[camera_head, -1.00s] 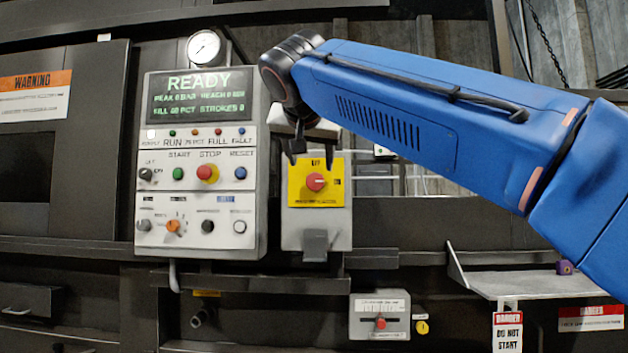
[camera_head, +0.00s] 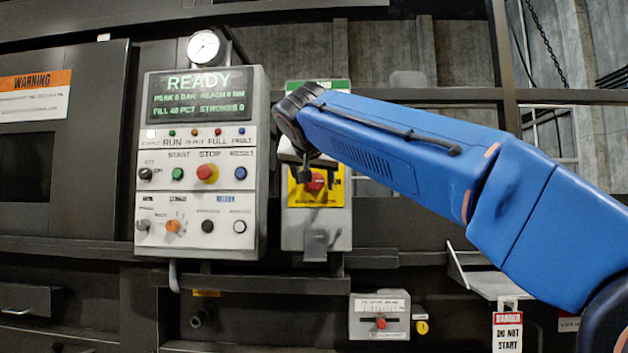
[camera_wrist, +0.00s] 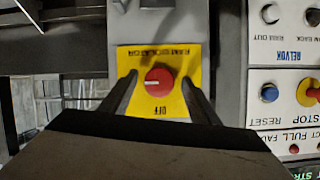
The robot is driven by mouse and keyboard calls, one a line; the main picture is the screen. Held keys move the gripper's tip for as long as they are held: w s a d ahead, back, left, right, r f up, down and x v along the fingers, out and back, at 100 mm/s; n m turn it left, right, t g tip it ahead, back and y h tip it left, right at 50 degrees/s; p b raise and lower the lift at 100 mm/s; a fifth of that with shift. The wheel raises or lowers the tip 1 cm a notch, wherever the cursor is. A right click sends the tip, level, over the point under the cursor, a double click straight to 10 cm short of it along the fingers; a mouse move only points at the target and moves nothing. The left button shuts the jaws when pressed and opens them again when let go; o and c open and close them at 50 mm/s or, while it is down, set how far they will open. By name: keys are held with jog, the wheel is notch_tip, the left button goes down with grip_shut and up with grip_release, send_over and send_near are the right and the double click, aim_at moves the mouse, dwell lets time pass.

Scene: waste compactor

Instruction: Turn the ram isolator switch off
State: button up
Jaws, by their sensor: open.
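The ram isolator switch is a red round knob (camera_head: 315,182) on a yellow plate (camera_head: 330,199), fixed to a grey box (camera_head: 316,236). In the wrist view the red knob (camera_wrist: 158,82) sits on the yellow plate (camera_wrist: 178,108) with "OFF" printed upside down below it and a pale mark on the knob. My gripper (camera_wrist: 158,85) is open, with one dark finger on each side of the knob; a gap shows on both sides. In the head view my gripper (camera_head: 308,184) partly covers the plate and knob. How far the fingertips are from the plate is hard to tell.
A control panel (camera_head: 201,165) with buttons, knobs and a "READY" screen stands just left of the switch box. A hasp-like grey part (camera_head: 316,243) projects below the plate. A slider box (camera_head: 379,316) is lower right, and a shelf (camera_head: 487,284) is further right.

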jog(key=c, duration=1.1)
jog(key=shift+o, duration=0.2)
jog(key=n+h, duration=0.2)
jog(key=n, duration=0.1)
jog(key=n+t+h, duration=0.1)
jog(key=n, duration=0.2)
jog(key=n+h, duration=0.2)
jog(key=n, duration=0.1)
jog(key=shift+a+f+h, duration=0.25)
jog(key=shift+h, duration=0.05)
jog(key=n, duration=0.2)
jog(key=n+t+h, duration=0.1)
jog(key=n, duration=0.1)
jog(key=shift+f+t, duration=0.15)
jog(key=shift+t, duration=0.15)
jog(key=shift+n, duration=0.3)
